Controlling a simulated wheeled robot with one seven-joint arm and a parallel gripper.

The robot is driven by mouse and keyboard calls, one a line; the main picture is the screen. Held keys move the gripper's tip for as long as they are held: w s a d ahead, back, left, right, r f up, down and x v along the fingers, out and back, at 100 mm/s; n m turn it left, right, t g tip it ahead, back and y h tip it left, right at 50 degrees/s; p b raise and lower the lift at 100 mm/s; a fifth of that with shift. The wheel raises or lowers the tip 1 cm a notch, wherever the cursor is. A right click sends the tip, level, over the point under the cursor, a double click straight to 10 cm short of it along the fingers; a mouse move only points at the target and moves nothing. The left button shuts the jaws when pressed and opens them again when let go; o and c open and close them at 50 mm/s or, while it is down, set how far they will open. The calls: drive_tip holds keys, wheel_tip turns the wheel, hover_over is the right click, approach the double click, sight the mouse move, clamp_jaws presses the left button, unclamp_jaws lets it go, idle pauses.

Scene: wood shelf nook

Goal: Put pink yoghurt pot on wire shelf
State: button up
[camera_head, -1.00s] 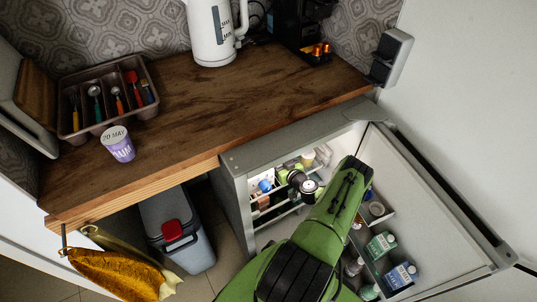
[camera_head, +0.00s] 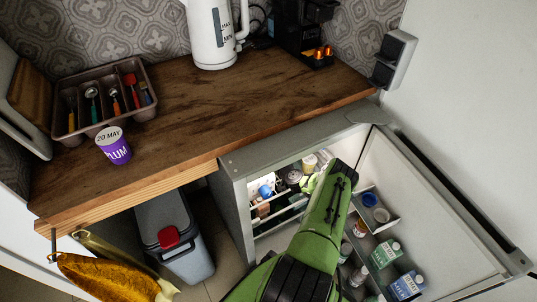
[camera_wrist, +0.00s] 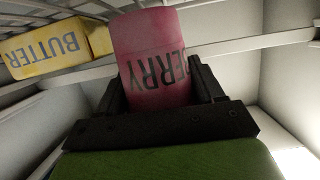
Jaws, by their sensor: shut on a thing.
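In the wrist view my gripper (camera_wrist: 160,100) is shut on the pink yoghurt pot (camera_wrist: 150,45), which has dark "ERRY" lettering that appears upside down. The dark fingers sit on either side of the pot. The wire shelf (camera_wrist: 40,18) shows as thin bars at the top left of the wrist view, close to the pot; I cannot tell whether they touch. In the head view my green arm reaches into the open fridge (camera_head: 240,205), and the gripper and pot cannot be made out there.
A yellow butter pack (camera_wrist: 55,47) is by the wire bars, left of the pot. The open fridge door (camera_head: 435,200) has bottles and cartons (camera_head: 385,253) beside my arm. A purple pot (camera_head: 113,146), cutlery tray (camera_head: 105,100) and kettle (camera_head: 210,35) stand on the counter.

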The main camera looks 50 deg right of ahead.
drive_tip(key=shift+f, duration=0.25)
drive_tip(key=o, duration=1.1)
drive_tip(key=shift+r, duration=0.1)
drive_tip(key=shift+s+a+r+p, duration=0.2)
drive_tip(key=shift+s+r+p, duration=0.25)
drive_tip(key=shift+s+r, duration=0.25)
drive_tip(key=p+v, duration=0.3)
drive_tip(key=v, duration=0.7)
drive_tip(key=shift+s+r+p, duration=0.1)
drive_tip(key=shift+s+p, duration=0.15)
drive_tip(key=shift+p, duration=0.1)
